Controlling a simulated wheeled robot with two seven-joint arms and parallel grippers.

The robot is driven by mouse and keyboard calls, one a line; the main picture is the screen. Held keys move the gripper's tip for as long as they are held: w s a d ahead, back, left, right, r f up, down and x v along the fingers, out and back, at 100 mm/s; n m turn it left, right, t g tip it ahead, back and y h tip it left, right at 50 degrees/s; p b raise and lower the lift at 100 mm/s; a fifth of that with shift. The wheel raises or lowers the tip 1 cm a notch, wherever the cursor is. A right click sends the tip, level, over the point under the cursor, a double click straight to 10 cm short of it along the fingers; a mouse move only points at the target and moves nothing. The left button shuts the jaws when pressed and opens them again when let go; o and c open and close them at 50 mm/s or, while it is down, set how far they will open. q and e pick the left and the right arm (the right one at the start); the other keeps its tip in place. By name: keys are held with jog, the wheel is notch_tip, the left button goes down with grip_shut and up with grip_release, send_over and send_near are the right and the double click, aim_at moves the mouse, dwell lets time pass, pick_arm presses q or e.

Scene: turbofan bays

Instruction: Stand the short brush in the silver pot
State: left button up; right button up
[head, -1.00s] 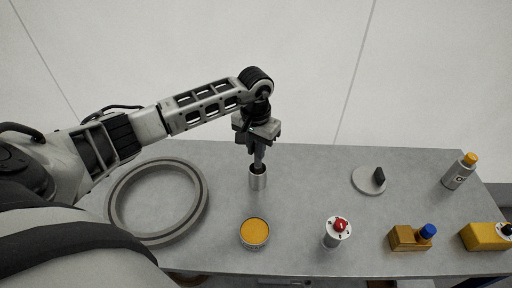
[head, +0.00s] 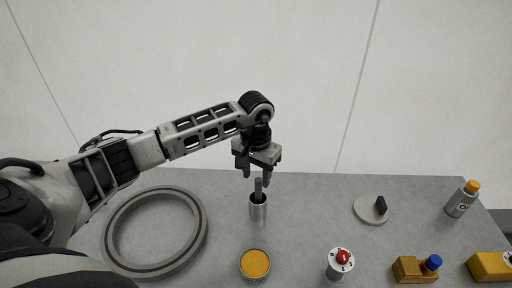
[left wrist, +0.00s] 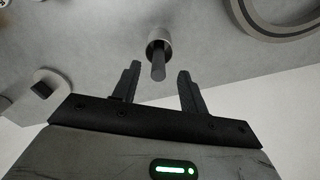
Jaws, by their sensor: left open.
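The silver pot (head: 258,208) stands upright on the grey table, and it also shows in the left wrist view (left wrist: 154,38). The short brush (head: 258,188) stands in the pot, its dark grey handle rising above the rim; the handle shows in the left wrist view (left wrist: 158,68) too. Its lower end is hidden inside the pot. My left gripper (head: 257,180) is open and above the pot, with its fingers apart from the handle. In the left wrist view the brush lies beyond the two fingertips (left wrist: 160,68). My right gripper is not in view.
A large grey ring (head: 112,237) lies left of the pot. A tin with a yellow top (head: 254,263) stands in front. To the right are a red-knobbed cylinder (head: 341,263), a round plate with a black handle (head: 370,210), yellow blocks (head: 408,269) and a yellow-capped bottle (head: 460,200).

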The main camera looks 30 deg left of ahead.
pick_arm(q)
notch_tip(320, 180, up, 14)
dwell(0.3)
jog(key=shift+s, duration=0.1)
dwell(0.7)
